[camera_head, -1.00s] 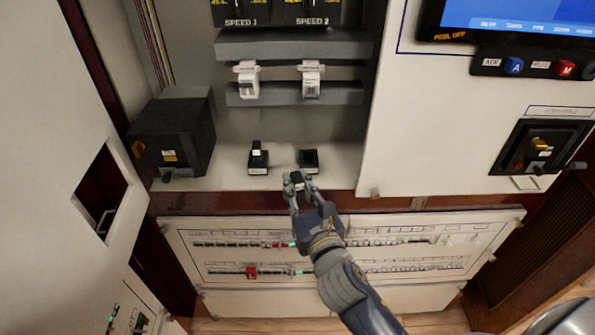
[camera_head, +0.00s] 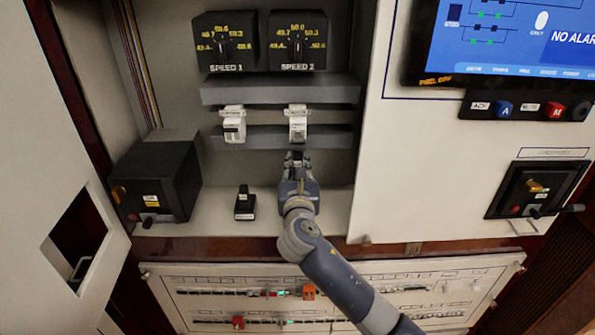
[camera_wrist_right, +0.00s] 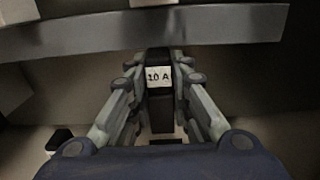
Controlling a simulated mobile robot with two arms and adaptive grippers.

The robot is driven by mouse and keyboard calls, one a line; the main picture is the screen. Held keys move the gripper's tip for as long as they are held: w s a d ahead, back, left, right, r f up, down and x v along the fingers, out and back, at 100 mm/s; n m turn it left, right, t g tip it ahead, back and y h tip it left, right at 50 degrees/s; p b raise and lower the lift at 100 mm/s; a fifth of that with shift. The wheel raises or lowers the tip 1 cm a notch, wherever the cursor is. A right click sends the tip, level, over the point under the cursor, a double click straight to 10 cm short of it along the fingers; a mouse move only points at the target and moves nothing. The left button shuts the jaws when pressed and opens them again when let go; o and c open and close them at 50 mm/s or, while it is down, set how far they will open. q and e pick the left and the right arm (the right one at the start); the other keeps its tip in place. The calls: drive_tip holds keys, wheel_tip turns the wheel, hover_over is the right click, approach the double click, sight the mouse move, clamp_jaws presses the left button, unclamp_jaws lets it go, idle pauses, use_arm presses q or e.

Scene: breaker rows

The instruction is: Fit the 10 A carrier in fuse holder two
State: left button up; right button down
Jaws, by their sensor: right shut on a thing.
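The 10 A carrier, a dark block with a white "10 A" label (camera_wrist_right: 158,76), is upright between the fingers of my right gripper (camera_wrist_right: 160,100) in the right wrist view. In the head view the right gripper (camera_head: 297,160) is shut on it, just below the right white fuse holder (camera_head: 298,123), under the SPEED 2 dial. I cannot tell whether carrier and holder touch. A second white fuse holder (camera_head: 233,124) is on the same rail to the left. No holder number is readable. My left gripper is not in view.
A black stand with a labelled piece (camera_head: 244,205) is on the cabinet shelf (camera_head: 215,215). A large black box (camera_head: 158,180) stands at left. The shelf between box and stand is bare.

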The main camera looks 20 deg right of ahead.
drive_tip(key=shift+r+p, duration=0.1)
drive_tip(key=shift+p, duration=0.3)
wheel_tip(320, 180, down, 2)
drive_tip(key=shift+s+f+b, duration=0.1)
drive_tip(key=shift+f+b, duration=0.05)
drive_tip(key=shift+b, duration=0.5)
drive_tip(key=shift+f+b, duration=1)
drive_tip(key=shift+f, duration=0.75)
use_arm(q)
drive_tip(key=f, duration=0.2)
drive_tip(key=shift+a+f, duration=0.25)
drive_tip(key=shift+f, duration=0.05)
use_arm(e)
drive_tip(key=shift+f, duration=0.1)
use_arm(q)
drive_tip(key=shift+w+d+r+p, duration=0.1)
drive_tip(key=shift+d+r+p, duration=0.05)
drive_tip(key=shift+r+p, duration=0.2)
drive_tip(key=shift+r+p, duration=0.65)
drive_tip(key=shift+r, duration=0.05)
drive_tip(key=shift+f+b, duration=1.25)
use_arm(e)
drive_tip(key=shift+f, duration=2)
